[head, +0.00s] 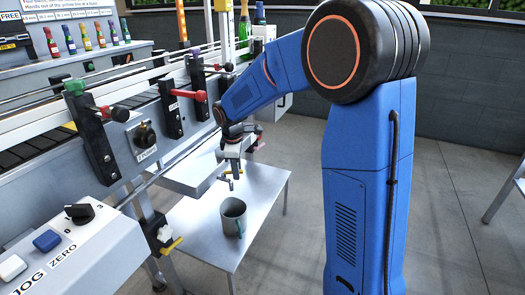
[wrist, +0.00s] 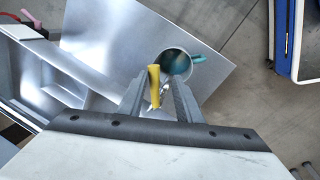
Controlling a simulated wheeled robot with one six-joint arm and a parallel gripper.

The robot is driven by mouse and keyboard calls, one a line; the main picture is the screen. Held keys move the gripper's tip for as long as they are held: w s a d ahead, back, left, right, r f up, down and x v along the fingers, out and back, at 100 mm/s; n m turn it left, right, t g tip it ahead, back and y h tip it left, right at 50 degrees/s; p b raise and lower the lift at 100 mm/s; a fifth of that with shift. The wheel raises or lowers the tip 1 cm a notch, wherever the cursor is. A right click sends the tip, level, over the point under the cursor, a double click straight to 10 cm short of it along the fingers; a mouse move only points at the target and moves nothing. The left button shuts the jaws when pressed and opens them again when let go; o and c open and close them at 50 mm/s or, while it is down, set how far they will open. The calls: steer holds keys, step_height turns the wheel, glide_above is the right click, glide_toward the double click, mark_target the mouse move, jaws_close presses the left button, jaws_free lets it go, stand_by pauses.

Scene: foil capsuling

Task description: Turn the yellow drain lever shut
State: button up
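The yellow drain lever (wrist: 154,84) stands between the two fingers of my gripper (wrist: 158,98) in the wrist view. A gap shows on its right side, so the fingers look open around it; I cannot tell whether the left finger touches it. In the head view my gripper (head: 231,178) points down at the edge of the metal tray, with a small bit of the yellow lever (head: 227,173) showing beside the fingers. A grey mug (head: 233,217) stands on the low table below; in the wrist view the mug (wrist: 176,60) is just beyond the fingertips.
The low metal table (head: 197,232) carries the mug. The metal tray (head: 190,176) juts out from the machine beside my gripper. Another yellow handle (head: 172,244) is on the machine's leg. A control box (head: 75,255) with a knob is at front left. Open floor lies right.

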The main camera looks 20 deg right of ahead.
steer(key=s+a+r+m, duration=0.2)
steer(key=r, duration=0.7)
steer(key=s+a+r+m, duration=0.1)
steer(key=s+r, duration=0.1)
steer(key=r, duration=0.6)
steer(key=s+d+m, duration=0.2)
steer(key=s+d, duration=0.1)
steer(key=s, duration=0.4)
steer(key=s+d+m, duration=0.2)
steer(key=s, duration=0.5)
steer(key=shift+s+d+r+t, duration=0.15)
steer(key=shift+d+r+t, duration=0.15)
steer(key=shift+d+t, duration=0.1)
